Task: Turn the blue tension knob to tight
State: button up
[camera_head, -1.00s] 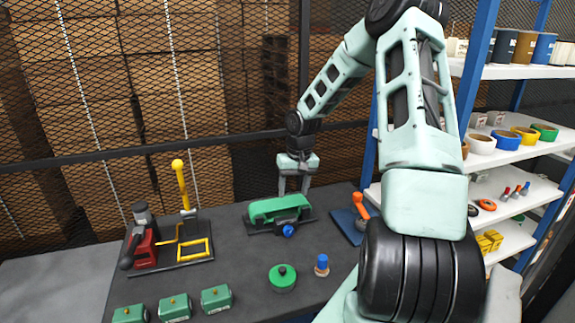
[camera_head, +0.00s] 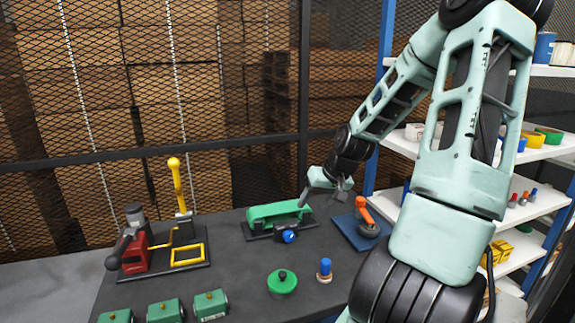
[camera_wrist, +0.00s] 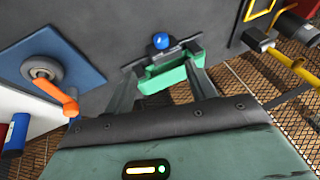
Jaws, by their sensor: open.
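The blue tension knob (camera_head: 289,236) is on the front of a green belt unit (camera_head: 276,213) on a dark base, and a white mark shows on its face. In the wrist view the blue knob (camera_wrist: 161,41) appears beyond the fingertips, with the green unit (camera_wrist: 172,76) between the fingers in the picture. My gripper (camera_head: 322,198) is open and empty, above and behind the unit's right end, to the right of the knob. It seems apart from the knob. In the wrist view both fingers of my gripper (camera_wrist: 160,70) are spread.
An orange-handled device on a blue plate (camera_head: 350,233) stands right of the unit. A green disc (camera_head: 282,282) and a blue-topped peg (camera_head: 324,270) stand in front. A red and yellow lever fixture (camera_head: 134,255) and several green blocks (camera_head: 211,304) are left. Shelves (camera_head: 540,150) rise at right.

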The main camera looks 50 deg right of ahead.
aim_at(290, 237)
jog(key=b+x, duration=0.1)
jog(key=x, duration=1.6)
jog(key=shift+w+a, duration=0.1)
jog(key=shift+w+f+b, duration=0.15)
jog(key=shift+f+b, duration=0.2)
jog(key=shift+b, duration=0.05)
jog(key=shift+a+g+h+b, duration=0.15)
jog(key=shift+g+h+b, duration=0.15)
jog(key=shift+b, duration=0.05)
jog(key=shift+a+r+n+g+h, duration=0.15)
jog(key=shift+n+g+h, duration=0.15)
jog(key=shift+g+h, duration=0.15)
jog(key=shift+w+g+h+p, duration=0.1)
jog(key=shift+g+h+p, duration=0.15)
jog(key=shift+h+p, duration=0.5)
jog(key=shift+r+p, duration=0.15)
jog(key=shift+p, duration=0.3)
